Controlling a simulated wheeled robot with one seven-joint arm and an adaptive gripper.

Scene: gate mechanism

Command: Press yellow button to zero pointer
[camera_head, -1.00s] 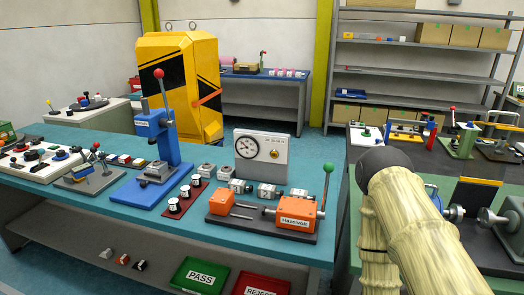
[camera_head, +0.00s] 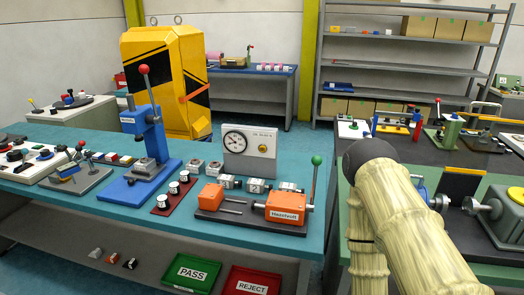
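A white gauge panel (camera_head: 264,168) stands upright at the back of the teal bench, with a round dial (camera_head: 236,142) on its left. A thin dark pointer shows on the dial, but its exact reading is too small to tell. A small round yellowish button (camera_head: 263,149) with a dark rim sits on the panel right of the dial. Nothing touches the panel. My cream-sleeved arm with its dark rounded joint is at the right, well apart from the panel. My gripper cannot be seen.
An orange clamp fixture (camera_head: 288,207) with a green-knobbed lever (camera_head: 316,161) stands in front of the panel. Small metal blocks (camera_head: 258,185) lie between them. A blue lever press (camera_head: 149,140) stands left. A green-and-dark machine (camera_head: 505,222) is beside my arm.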

